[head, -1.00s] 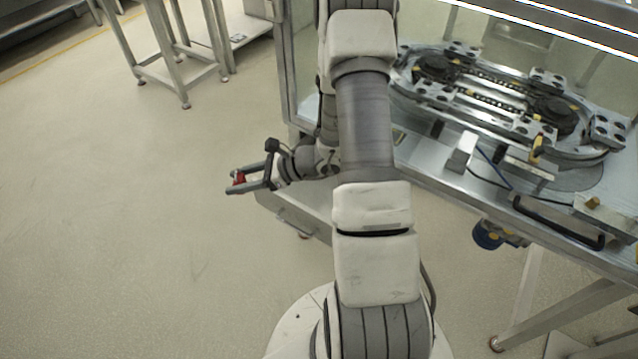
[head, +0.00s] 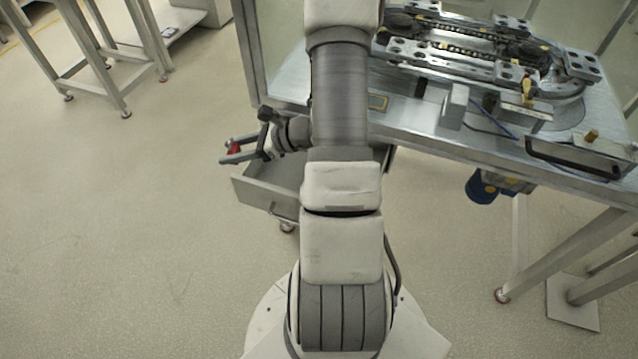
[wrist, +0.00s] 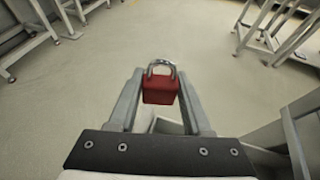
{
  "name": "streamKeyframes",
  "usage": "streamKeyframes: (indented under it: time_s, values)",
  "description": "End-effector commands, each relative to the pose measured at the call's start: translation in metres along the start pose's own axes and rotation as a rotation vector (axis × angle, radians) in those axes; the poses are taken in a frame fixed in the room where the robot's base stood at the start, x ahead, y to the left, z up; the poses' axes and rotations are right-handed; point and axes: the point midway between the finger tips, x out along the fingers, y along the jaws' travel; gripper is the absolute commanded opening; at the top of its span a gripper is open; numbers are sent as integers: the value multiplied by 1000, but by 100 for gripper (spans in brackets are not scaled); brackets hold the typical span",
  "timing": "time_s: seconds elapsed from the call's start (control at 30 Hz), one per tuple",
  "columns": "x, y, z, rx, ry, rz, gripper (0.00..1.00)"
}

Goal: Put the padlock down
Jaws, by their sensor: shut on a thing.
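A red padlock (wrist: 160,92) with a silver shackle sits between the two fingers of my gripper (wrist: 160,85) in the wrist view. The fingers are shut on its red body, and the shackle points away from the wrist. In the head view my gripper (head: 229,153) is out to the left of my arm, with the red of the padlock (head: 234,148) showing between its fingers. It is held in the air to the left of the machine table.
An open, grey drawer (head: 262,192) juts from below the machine table, just under and right of my gripper. The table (head: 400,112) carries the ring track (head: 460,48). A metal stand (head: 120,85) is at the upper left. The floor at left is clear.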

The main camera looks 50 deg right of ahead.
Motion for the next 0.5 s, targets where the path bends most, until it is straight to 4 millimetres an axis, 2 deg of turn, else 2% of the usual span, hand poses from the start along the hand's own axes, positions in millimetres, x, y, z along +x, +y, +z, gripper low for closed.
streamKeyframes:
  time_s: [0.03,0.2,0.33,0.5]
  values:
    - [-8,-11,-26,15,0,-41,0]
    - [-44,-34,-66,61,0,-149,0]
    - [-66,-44,-86,85,1,-208,0]
    - [-81,-50,-99,103,1,-247,0]
